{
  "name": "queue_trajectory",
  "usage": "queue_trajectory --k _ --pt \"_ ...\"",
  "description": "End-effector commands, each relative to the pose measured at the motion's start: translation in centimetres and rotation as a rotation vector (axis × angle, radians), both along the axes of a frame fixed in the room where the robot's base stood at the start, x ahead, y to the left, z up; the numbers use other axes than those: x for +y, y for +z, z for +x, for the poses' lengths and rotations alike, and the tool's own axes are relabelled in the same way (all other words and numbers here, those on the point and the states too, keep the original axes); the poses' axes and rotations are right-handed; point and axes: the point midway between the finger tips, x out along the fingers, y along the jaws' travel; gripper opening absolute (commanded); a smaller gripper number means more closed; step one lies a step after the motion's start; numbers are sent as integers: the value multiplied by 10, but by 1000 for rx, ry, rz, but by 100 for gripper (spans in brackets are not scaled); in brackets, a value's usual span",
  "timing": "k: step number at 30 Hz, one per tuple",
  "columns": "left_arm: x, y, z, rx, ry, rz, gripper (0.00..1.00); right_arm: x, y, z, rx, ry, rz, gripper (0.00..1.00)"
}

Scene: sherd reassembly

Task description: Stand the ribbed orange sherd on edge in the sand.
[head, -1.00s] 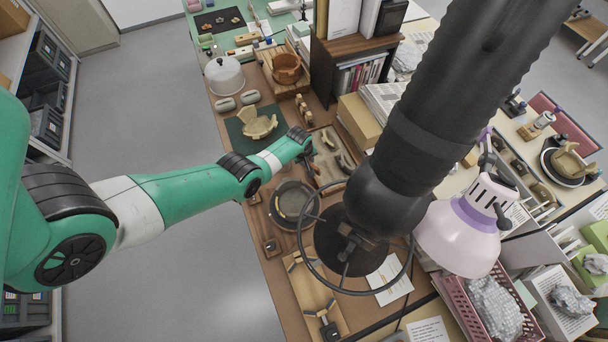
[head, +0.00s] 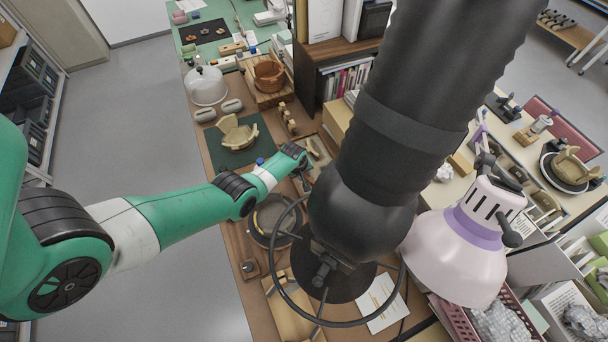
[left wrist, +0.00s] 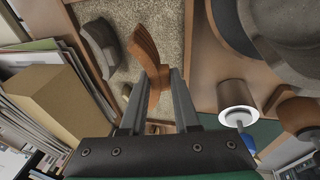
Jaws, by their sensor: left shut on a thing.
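The ribbed orange sherd (left wrist: 148,56) is between the fingers of my left gripper (left wrist: 158,82) in the left wrist view. The fingers are shut on its lower part, and its upper part sticks out beyond the tips, over the sand (left wrist: 170,28). I cannot tell whether the sherd touches the sand. In the head view my left gripper (head: 304,183) is at the sand tray (head: 319,148), and the sherd does not show there. My right gripper is not in view.
A grey sherd (left wrist: 97,40) lies at the left side of the sand in the left wrist view. A round grey stand (head: 270,217) and a lamp (head: 462,240) are close by in the head view. A cream sherd vessel (head: 238,134) sits on a green mat.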

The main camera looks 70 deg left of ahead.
Motion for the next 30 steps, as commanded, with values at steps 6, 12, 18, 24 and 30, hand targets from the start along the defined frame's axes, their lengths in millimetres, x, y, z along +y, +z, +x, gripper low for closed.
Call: queue_trajectory --k 6,12,18,24,30 --pt "0 -26 0 -1 0 0 0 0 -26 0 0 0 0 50" --pt "0 -44 0 -1 0 0 0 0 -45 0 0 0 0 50" --pt "0 -57 0 -1 0 0 0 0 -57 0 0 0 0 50" --pt "0 -58 0 -1 0 0 0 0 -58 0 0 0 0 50" --pt "0 -58 0 -1 0 0 0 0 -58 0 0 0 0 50"
